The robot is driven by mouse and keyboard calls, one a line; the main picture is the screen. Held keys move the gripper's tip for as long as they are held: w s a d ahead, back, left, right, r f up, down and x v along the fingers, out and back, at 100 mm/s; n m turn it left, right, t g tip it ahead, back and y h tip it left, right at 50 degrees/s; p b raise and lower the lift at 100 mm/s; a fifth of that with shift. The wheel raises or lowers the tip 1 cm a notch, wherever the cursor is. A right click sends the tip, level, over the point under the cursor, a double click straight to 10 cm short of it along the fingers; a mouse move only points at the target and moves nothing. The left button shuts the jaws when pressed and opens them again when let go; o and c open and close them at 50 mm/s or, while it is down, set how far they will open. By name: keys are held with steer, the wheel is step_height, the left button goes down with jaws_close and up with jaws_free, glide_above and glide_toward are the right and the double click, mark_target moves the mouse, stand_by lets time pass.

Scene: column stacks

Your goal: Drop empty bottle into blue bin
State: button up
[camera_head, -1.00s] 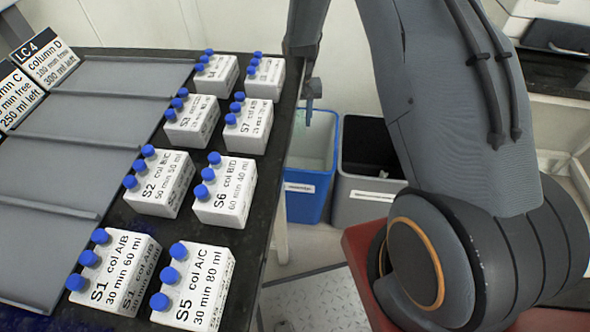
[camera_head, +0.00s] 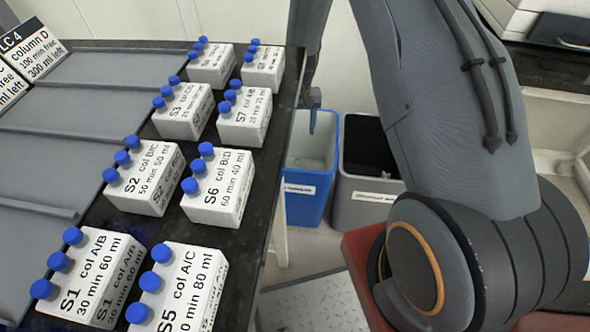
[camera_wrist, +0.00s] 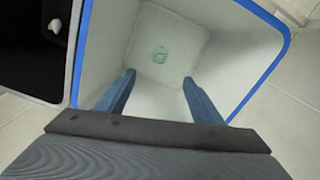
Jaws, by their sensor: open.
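The blue bin (camera_head: 306,204) stands on the floor beside the bench, and its blue rim also shows in the wrist view (camera_wrist: 262,14). My gripper (camera_wrist: 160,82) is open and empty, pointing down over the bin's opening; it also shows in the head view (camera_head: 312,122) above the bin. A small pale green, clear item, apparently the bottle (camera_wrist: 160,54), lies on the bin's floor between my fingers in the picture, well beyond the fingertips. It is too small to make out its shape.
A grey bin (camera_head: 362,205) with a dark inside stands right of the blue bin and holds a small white item (camera_wrist: 55,25). The black bench (camera_head: 262,190) at left carries several labelled white boxes with blue-capped bottles, such as S6 (camera_head: 222,195), near its edge.

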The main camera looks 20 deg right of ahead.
step_height(320, 180, up, 8)
steer(key=shift+p, duration=0.45)
steer(key=shift+f, duration=0.15)
